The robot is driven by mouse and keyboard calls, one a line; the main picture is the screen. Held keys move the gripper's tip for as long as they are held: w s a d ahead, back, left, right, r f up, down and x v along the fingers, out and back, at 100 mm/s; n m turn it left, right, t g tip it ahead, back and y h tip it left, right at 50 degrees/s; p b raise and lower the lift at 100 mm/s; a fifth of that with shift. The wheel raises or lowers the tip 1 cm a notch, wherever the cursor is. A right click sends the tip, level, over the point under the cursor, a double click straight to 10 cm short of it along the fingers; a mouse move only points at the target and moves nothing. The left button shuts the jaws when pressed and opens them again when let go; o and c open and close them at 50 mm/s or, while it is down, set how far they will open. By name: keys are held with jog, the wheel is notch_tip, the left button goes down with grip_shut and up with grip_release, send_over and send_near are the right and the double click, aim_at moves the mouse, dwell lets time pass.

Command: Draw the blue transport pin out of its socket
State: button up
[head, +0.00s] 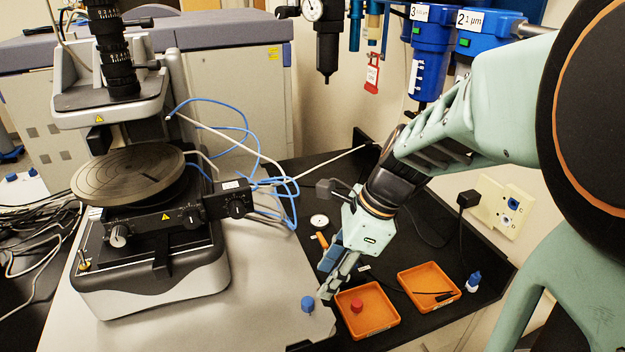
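The blue transport pin (308,304) shows as a round blue knob near the front right corner of the grey base plate (262,318). Its shaft and socket are hidden beneath the knob. My gripper (327,291) points down, just right of the blue knob and a little behind it in the head view, apart from it in the picture. Its fingers are seen nearly side-on, so I cannot tell how far apart they are. Nothing shows between them.
An orange tray (382,327) holding a red knob (356,305) lies right of my gripper. A second orange tray (416,271) holds a thin dark tool. A small blue-capped bottle (472,283) stands beside it. The profiler (150,270) with its round stage fills the left.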

aim_at(309, 301)
jog(key=x, duration=0.8)
jog(key=shift+f, duration=0.15)
jog(key=shift+c, duration=0.6)
grip_shut()
